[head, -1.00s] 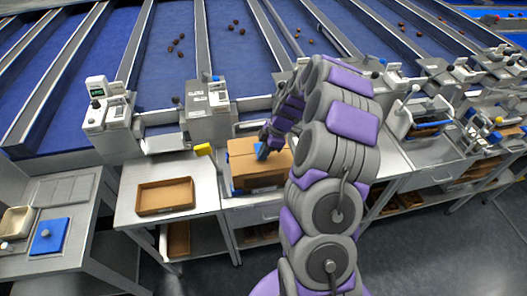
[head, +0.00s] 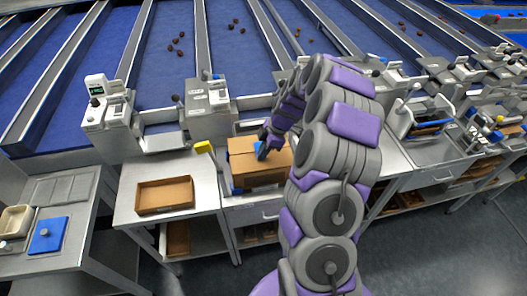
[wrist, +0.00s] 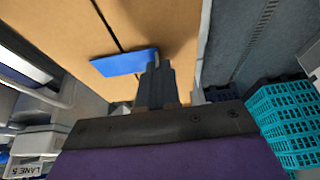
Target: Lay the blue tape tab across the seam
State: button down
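The blue tape tab (wrist: 122,62) is a flat strip over the top of a brown cardboard carton (wrist: 165,25). In the wrist view it crosses the line of the carton's dark seam (wrist: 104,24). My gripper (wrist: 158,72) has its fingers close together at the tab's right end and seems shut on it. Whether the tab lies flat on the cardboard or just above it, I cannot tell. In the head view the carton (head: 245,146) stands on the bench and my gripper (head: 268,141) points down over its top; the tab is small and partly hidden there.
An open, empty brown tray (head: 165,209) lies on the bench left of the carton. A yellow block (head: 203,147) is at the carton's back left. Lane machines (head: 207,108) stand behind. A teal crate (wrist: 285,120) shows at right in the wrist view.

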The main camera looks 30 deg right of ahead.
dwell(0.3)
jog(key=c, duration=1.3)
grip_release()
jog(key=shift+c, duration=0.5)
jog(key=shift+r, duration=3.5)
